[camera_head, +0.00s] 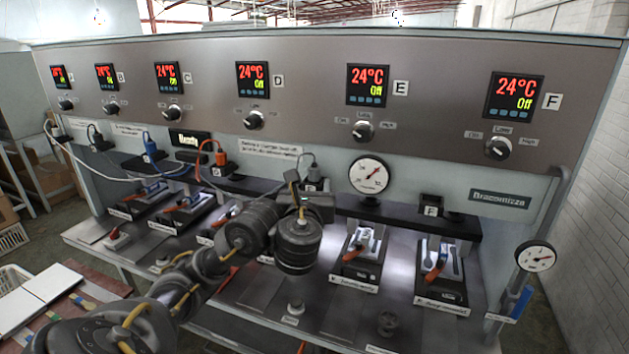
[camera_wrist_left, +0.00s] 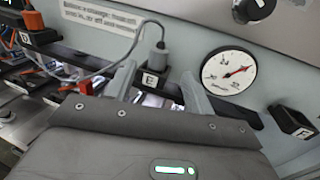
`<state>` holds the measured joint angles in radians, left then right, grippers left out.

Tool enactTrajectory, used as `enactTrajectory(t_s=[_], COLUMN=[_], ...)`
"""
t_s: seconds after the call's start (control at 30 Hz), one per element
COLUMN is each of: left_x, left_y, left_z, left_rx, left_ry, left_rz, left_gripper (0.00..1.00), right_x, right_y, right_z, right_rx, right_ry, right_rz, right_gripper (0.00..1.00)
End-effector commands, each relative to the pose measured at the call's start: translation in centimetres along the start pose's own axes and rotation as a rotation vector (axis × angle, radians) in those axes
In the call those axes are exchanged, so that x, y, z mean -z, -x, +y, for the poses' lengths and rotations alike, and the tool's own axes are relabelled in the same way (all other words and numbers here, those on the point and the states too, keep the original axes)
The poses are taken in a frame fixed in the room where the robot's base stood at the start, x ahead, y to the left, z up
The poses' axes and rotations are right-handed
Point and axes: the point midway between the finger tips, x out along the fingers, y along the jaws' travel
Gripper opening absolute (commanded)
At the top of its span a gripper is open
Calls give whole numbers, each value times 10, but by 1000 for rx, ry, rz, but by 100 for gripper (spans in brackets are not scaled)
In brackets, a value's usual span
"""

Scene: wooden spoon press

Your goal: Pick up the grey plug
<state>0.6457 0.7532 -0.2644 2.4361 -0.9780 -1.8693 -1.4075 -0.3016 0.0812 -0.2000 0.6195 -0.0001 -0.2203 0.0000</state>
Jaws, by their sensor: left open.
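The grey plug (camera_head: 312,171) sits upright in the black socket marked E, with a grey cable running left from it. It also shows in the left wrist view (camera_wrist_left: 156,59). My left gripper (camera_head: 309,190) is right in front of the plug. In the left wrist view, its two grey fingers (camera_wrist_left: 160,84) are spread, one on each side of the plug and its socket. I cannot tell whether either finger touches the plug. In the head view, my arm and gripper hide the lower part of the socket. My right gripper is not in view.
A round gauge (camera_head: 369,176) is just right of the plug. An empty-looking socket F (camera_head: 431,206) is further right. An orange plug (camera_head: 220,155) and a blue plug (camera_head: 149,150) are to the left. Several presses with handles (camera_head: 360,255) stand on the bench below.

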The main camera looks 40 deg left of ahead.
Motion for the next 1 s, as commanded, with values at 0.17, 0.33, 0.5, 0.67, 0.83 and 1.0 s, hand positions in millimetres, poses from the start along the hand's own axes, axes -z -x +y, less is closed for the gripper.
enactTrajectory(t_s=[0.17, 0.33, 0.5, 0.67, 0.83, 1.0], left_x=[1, 2, 2, 3, 6, 4], left_y=[-29, -43, -46, -65, -85, -95], left_z=[1, 0, 0, 1, 0, 1], left_rx=[-3, -1, 0, -3, 0, 0], left_ry=[1, 3, 4, 3, 3, 6], left_rz=[0, 4, 4, 2, 2, 5], left_gripper=[53, 53, 53, 53, 53, 53], right_x=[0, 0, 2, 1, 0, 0], right_y=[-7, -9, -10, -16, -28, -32], right_z=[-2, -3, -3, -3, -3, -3], right_rx=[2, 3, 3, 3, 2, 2], right_ry=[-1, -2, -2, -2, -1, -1], right_rz=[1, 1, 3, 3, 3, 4], right_gripper=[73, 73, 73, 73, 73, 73])
